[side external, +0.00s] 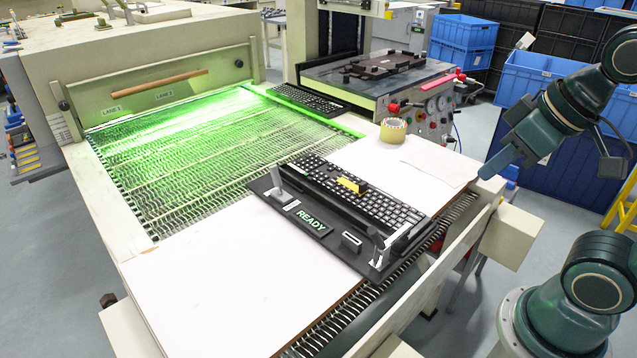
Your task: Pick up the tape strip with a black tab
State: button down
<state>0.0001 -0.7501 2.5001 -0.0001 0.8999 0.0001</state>
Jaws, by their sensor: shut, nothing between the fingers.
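A small yellow strip (349,184) stands up from the keys of a black keyboard (322,175). It has a dark end on its right side, which may be the black tab; it is too small to be sure. The keyboard sits in a black fixture (283,204) whose display reads READY. My gripper (486,173) is at the right, beyond the table's right edge, well apart from the strip. Its fingers are shut and empty.
Two upright clamps, a left one (275,181) and a right one (377,247), stand on the fixture. A green-lit mesh conveyor (200,150) is at left. The board's front is clear.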

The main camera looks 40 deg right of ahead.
jog(key=c, duration=1.4)
grip_release()
jog(key=shift+w, duration=0.1)
